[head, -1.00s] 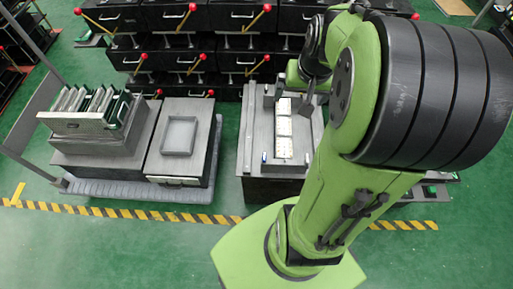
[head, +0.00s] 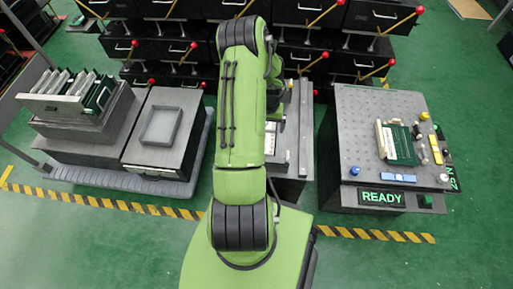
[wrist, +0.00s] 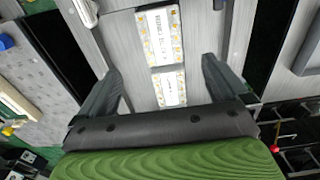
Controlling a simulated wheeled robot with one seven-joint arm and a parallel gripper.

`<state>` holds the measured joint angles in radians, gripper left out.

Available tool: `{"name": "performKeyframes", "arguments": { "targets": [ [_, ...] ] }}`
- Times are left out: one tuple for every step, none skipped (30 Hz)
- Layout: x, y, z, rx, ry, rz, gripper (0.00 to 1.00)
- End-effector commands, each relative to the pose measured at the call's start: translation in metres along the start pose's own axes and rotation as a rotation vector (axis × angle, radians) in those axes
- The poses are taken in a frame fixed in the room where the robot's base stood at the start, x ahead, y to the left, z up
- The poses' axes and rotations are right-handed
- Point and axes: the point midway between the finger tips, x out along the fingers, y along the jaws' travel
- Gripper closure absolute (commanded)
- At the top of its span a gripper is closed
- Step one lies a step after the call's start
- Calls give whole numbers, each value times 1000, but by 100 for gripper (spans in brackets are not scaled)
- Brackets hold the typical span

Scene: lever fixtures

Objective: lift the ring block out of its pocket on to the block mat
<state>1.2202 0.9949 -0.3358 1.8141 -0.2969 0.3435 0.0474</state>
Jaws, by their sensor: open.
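I cannot pick out the ring block, its pocket or the block mat for certain in either view. White patterned plates (wrist: 160,35) lie in a row on that fixture, between and beyond the fingers. In the head view my green arm hides my gripper and much of the middle fixture (head: 303,130).
A right-hand table (head: 365,115) carries a green and cream block (head: 400,145), yellow and blue parts and a READY sign (head: 383,197). A left bench holds a grey tray (head: 163,125) and a rack of boards (head: 70,95). Black drawers with red-knobbed levers stand behind.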

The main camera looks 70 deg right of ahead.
Motion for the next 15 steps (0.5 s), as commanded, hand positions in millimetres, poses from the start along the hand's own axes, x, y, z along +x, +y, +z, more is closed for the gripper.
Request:
{"name": "performKeyframes", "arguments": {
  "targets": [
    [16, 0, 2, -1, -5, 0, 0],
    [25, 0, 2, -1, -5, 0, 0],
    [35, -1, 1, -1, -4, 0, 0],
    [43, -1, 1, -2, -5, -1, 0],
    [51, -1, 2, -1, -6, -1, 0],
    [61, -1, 2, -2, -5, -1, 0],
    [68, -1, 1, -2, -4, -1, 0],
    [74, -1, 1, -2, -4, -1, 0],
    [82, -1, 1, -1, -4, -1, 0],
    [86, -1, 1, -1, -3, -1, 0],
    [89, -1, 1, -1, -2, -1, 0],
    [92, -1, 1, -1, -1, -1, 0],
    [94, -2, 0, -1, -1, -1, 0],
    [96, -2, 0, -2, -1, -1, 0],
    [100, -2, 1, -2, -1, -1, 0]
  ]
}}
